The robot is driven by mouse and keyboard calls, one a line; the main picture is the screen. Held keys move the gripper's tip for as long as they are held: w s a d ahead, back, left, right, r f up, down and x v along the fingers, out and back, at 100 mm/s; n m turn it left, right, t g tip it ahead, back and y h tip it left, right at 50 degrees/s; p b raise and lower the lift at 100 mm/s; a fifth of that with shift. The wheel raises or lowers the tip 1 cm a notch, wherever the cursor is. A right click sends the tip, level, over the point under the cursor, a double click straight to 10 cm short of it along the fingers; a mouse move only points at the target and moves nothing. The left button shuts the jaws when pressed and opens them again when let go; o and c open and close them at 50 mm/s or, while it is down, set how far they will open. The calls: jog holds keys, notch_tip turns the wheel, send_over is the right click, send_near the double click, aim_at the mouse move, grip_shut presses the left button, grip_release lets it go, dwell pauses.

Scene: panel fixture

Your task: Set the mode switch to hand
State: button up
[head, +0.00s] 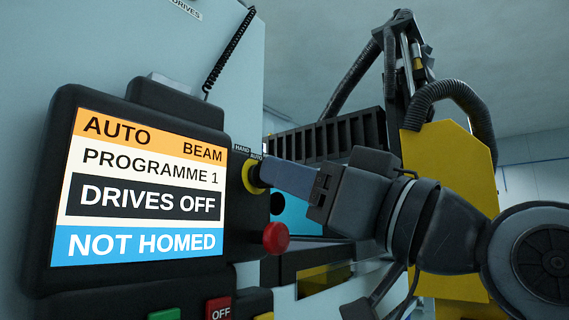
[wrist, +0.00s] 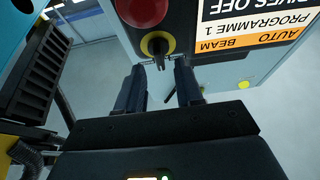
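The mode switch (head: 249,177) has a yellow ring and sits on the dark panel, under a small label reading HAND and AUTO (head: 248,152). In the wrist view the switch (wrist: 155,42) shows a black knob that points toward my gripper. My gripper (wrist: 159,68) is open, with a dark finger on each side of the knob's line and a visible gap to both. The fingertips are close to the knob; how far they reach around it is hard to tell. In the head view my gripper (head: 266,173) overlaps the right edge of the switch. The screen (head: 140,187) reads AUTO.
A red mushroom button (head: 275,238) sits just below the switch; it also shows in the wrist view (wrist: 141,10). A green button (head: 164,315) and a red OFF button (head: 218,309) lie lower. A coiled cable (head: 229,50) hangs above. Yellow machinery (head: 448,165) stands behind my arm.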

jog(key=shift+x, duration=1.1)
grip_shut()
